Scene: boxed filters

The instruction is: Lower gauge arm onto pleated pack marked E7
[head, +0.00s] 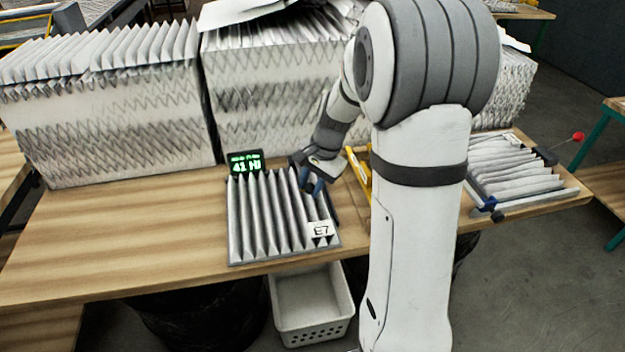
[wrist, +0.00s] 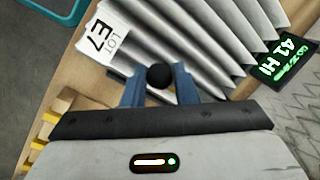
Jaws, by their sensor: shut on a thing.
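The grey pleated pack (head: 262,220) lies on the bench, its white E7 label (head: 321,231) at the near right corner. The label reads LOT E7 in the wrist view (wrist: 101,38). My gripper (head: 313,184) is at the pack's right side, its blue fingers shut on a black ball knob (wrist: 159,77). The rest of the gauge arm is mostly hidden by my gripper, so I cannot tell whether it touches the pleats. A small display (head: 245,163) behind the pack shows green characters, apparently 41 HI; it also appears in the wrist view (wrist: 287,60).
Large stacks of pleated filters (head: 115,115) line the back of the bench. Another pleated pack (head: 508,168) sits at right, with a red ball knob (head: 578,137) beside it. A yellow object (head: 359,172) is right of my gripper. A white basket (head: 313,305) is below. The bench's left front is clear.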

